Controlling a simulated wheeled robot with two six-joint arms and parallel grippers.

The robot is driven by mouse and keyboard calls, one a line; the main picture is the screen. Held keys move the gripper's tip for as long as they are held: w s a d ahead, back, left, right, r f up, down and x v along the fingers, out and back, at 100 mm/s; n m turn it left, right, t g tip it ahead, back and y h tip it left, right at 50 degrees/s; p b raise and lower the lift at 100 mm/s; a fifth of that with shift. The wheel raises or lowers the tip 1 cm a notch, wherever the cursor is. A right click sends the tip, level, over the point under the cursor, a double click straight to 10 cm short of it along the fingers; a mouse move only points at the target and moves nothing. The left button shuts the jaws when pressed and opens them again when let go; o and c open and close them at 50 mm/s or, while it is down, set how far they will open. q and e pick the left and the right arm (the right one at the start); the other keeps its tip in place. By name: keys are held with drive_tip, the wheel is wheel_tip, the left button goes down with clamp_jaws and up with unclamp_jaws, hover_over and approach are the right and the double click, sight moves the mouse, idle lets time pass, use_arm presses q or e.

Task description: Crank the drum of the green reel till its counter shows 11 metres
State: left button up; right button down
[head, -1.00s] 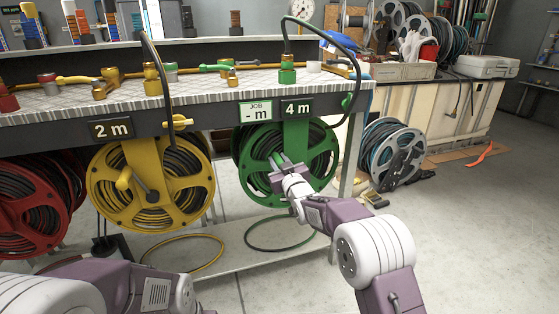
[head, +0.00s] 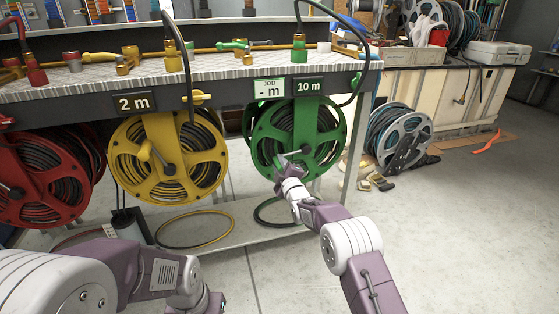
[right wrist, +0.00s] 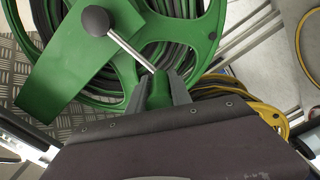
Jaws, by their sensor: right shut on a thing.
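The green reel (head: 262,148) hangs under the bench at the right end of the row. Its counter (head: 308,87) reads 10 m. My right gripper (head: 284,163) is at the lower front of the drum. In the right wrist view its fingers (right wrist: 158,92) are shut on the green crank handle (right wrist: 160,90), with a silver rod and dark knob (right wrist: 95,20) beside it. My left arm enters at lower left in the head view; its gripper is out of view.
The yellow reel (head: 200,150), whose counter (head: 133,103) reads 2 m, and a red reel (head: 25,205) hang to the left. A bench leg (head: 353,150) stands just right of the green reel. Open floor lies to the right.

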drive_tip(key=shift+f+n, duration=0.6)
drive_tip(key=shift+f, duration=0.2)
drive_tip(key=shift+d+f, duration=0.25)
drive_tip(key=shift+f, duration=0.3)
drive_tip(key=c, duration=1.2)
unclamp_jaws()
drive_tip(key=shift+w, duration=0.1)
drive_tip(key=shift+o, duration=0.2)
